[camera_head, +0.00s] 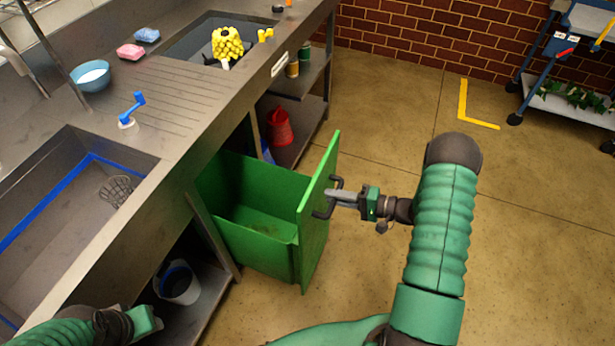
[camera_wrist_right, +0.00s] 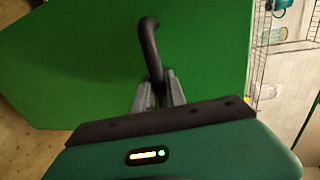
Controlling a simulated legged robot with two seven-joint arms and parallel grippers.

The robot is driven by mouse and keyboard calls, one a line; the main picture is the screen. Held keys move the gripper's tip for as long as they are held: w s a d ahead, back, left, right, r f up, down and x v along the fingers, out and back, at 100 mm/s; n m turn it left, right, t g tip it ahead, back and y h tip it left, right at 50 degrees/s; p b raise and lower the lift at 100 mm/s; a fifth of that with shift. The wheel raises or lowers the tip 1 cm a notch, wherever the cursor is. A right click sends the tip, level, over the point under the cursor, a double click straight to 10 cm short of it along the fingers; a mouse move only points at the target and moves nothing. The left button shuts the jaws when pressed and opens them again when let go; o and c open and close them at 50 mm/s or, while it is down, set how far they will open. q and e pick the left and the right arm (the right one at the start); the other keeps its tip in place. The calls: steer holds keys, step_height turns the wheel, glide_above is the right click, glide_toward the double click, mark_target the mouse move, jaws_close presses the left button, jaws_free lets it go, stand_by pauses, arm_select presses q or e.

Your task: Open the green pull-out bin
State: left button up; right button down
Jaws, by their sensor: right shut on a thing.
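The green pull-out bin (camera_head: 245,208) stands out from under the steel counter, and I see into its empty inside. Its green front panel (camera_head: 318,215) faces right and carries a dark bar handle (camera_head: 336,183). My right gripper (camera_head: 342,197) is at the panel's outer side, shut on the handle. In the right wrist view the dark handle (camera_wrist_right: 148,45) runs down between the two grey fingers (camera_wrist_right: 158,92), with the green panel (camera_wrist_right: 80,60) behind. My left gripper (camera_head: 145,322) is at the lower left, by the counter's front edge, partly cut off; its fingers do not show clearly.
The counter (camera_head: 175,105) has two sinks, a blue bowl (camera_head: 91,76) and sponges on it. A white bucket (camera_head: 180,283) stands on the lower shelf, and a red bucket (camera_head: 277,127) behind the bin. A blue cart (camera_head: 565,60) stands at the far right. The floor right of the bin is clear around my arm.

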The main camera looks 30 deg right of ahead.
steer(key=f+p+v, duration=0.1)
steer(key=v, duration=0.5)
steer(key=shift+s+f, duration=0.2)
steer(key=shift+f, duration=0.2)
steer(key=c, duration=1.4)
jaws_free()
steer(key=shift+w, duration=0.1)
steer(key=shift+o, duration=0.2)
steer(key=shift+r, duration=0.1)
steer(key=p+v, duration=0.2)
steer(key=v, duration=1.4)
steer(key=shift+s+d, duration=0.3)
